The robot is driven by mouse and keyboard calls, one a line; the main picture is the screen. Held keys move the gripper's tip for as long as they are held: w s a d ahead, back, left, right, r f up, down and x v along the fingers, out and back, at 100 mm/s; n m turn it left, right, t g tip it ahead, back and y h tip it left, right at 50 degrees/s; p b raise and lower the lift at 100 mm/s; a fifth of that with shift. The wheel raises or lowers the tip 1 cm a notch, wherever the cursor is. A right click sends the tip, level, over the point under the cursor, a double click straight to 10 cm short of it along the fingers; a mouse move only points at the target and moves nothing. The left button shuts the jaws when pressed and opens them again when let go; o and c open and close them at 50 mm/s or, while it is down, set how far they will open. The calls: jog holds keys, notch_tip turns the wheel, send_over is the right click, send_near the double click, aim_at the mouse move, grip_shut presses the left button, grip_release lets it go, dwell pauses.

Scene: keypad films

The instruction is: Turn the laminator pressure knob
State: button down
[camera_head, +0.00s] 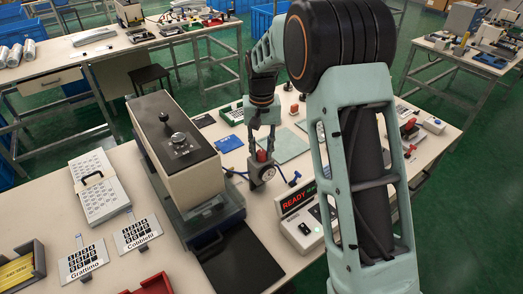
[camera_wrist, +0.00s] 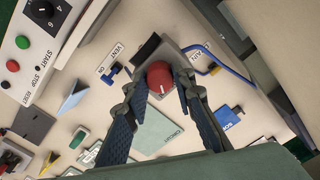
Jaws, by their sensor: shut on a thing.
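My gripper (camera_head: 262,150) points down at the knob from above. In the wrist view my gripper (camera_wrist: 158,84) has one finger on each side of the knob and is shut on it. No pressure or laminator label is readable on the knob. Its turn angle cannot be told.
A large beige machine (camera_head: 190,175) with a black top and its own knob (camera_head: 178,139) stands to the left. A control box with a READY display (camera_head: 298,200) is close at front right. Blue levers (camera_wrist: 116,75) flank the knob, one labelled VENT.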

aim_at(262, 152)
jog(key=shift+m, duration=0.5)
jog(key=c, duration=1.6)
grip_release()
notch_tip(262, 152, up, 12)
jog(key=shift+r, duration=0.1)
